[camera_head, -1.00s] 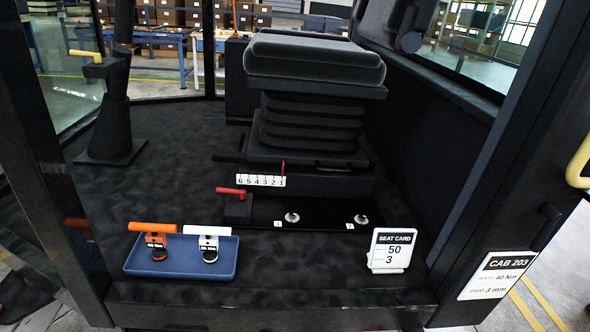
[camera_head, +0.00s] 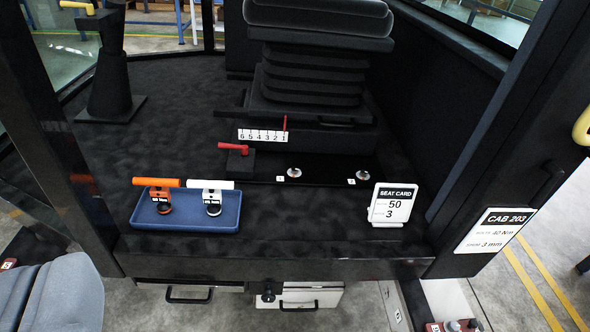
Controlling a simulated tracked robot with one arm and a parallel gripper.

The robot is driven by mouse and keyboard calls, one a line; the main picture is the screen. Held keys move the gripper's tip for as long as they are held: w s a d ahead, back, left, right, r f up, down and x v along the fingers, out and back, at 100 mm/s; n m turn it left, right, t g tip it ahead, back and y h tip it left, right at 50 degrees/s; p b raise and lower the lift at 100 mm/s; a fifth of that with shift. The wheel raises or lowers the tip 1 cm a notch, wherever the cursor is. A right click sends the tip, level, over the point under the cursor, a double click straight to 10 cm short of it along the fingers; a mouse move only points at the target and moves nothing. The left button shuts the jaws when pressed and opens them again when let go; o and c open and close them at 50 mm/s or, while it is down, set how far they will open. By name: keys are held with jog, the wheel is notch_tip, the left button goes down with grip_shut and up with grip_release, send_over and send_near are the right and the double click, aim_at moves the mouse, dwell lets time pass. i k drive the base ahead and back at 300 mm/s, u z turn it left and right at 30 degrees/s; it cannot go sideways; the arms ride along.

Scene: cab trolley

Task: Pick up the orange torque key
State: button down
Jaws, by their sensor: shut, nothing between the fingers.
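The orange torque key (camera_head: 158,190) lies in a blue tray (camera_head: 187,223) on the cab floor at the front left. It has an orange bar handle on top and a black round lower part with a small label. A similar white key (camera_head: 211,193) sits right beside it in the same tray. My gripper is not in view, so I cannot see where it is relative to the key.
A black seat (camera_head: 318,60) on a bellows base stands behind, with a red lever (camera_head: 233,147) and a number scale (camera_head: 262,135). A seat card (camera_head: 392,205) stands right of the tray. Dark door posts flank the opening. Drawers with handles (camera_head: 189,298) lie below the sill.

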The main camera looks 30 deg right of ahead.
aim_at(160, 192)
jog(key=k, duration=0.45)
jog(key=z, duration=0.6)
jog(key=i, duration=1.6)
jog(key=u, duration=0.65)
jog(key=i, duration=0.5)
jog(key=u, duration=0.4)
